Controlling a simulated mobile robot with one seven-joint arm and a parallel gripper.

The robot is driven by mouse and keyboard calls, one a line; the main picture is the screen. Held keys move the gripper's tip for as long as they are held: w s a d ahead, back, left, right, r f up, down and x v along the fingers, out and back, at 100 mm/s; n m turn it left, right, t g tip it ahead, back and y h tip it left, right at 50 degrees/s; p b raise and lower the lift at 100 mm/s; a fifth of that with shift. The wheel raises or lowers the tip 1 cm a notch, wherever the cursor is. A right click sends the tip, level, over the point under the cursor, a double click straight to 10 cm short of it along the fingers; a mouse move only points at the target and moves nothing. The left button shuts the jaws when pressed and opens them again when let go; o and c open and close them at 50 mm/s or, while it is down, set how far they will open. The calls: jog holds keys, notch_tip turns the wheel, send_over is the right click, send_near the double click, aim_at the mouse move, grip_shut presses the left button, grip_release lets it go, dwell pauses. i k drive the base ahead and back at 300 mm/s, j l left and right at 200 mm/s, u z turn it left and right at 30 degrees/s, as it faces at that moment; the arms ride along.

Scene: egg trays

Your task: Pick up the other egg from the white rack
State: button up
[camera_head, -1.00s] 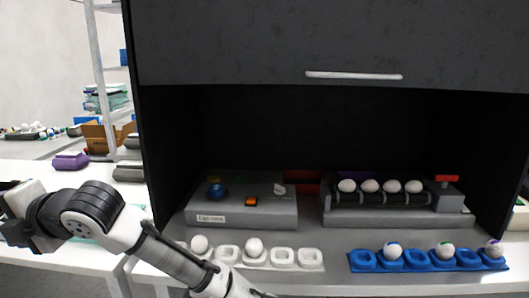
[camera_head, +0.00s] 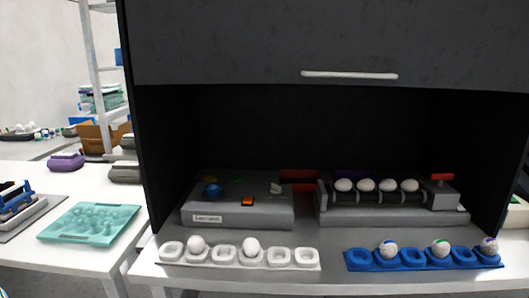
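The white rack (camera_head: 224,252) lies on the table at the front left of the dark cabinet. One white egg (camera_head: 196,244) sits in it near its left end. Another white egg (camera_head: 251,246) sits near its middle. The other cups of the white rack are empty. My gripper and arm are out of the view now.
A blue rack (camera_head: 361,260) with several marked eggs stands to the right. Behind are a grey machine (camera_head: 240,207) with a blue knob and a grey roller unit (camera_head: 392,214) holding several white eggs. A teal tray (camera_head: 90,222) lies on the left table.

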aim_at(250, 246)
jog(key=j+z, duration=0.15)
jog(key=z, duration=0.25)
jog(key=j+z, duration=0.15)
jog(key=z, duration=0.2)
jog(key=j+z, duration=0.15)
jog(key=z, duration=0.25)
jog(key=k+j+z, duration=0.1)
jog(key=j+z, duration=0.15)
jog(key=j, duration=0.2)
jog(key=k+j+z, duration=0.1)
jog(key=j+z, duration=0.15)
jog(key=j, duration=0.25)
jog(key=k+j, duration=0.1)
jog(key=j, duration=0.2)
jog(key=k+j+z, duration=0.1)
jog(key=j, duration=0.25)
jog(key=k+j, duration=0.1)
jog(key=j, duration=0.2)
jog(key=i+j, duration=0.3)
jog(key=j+z, duration=0.05)
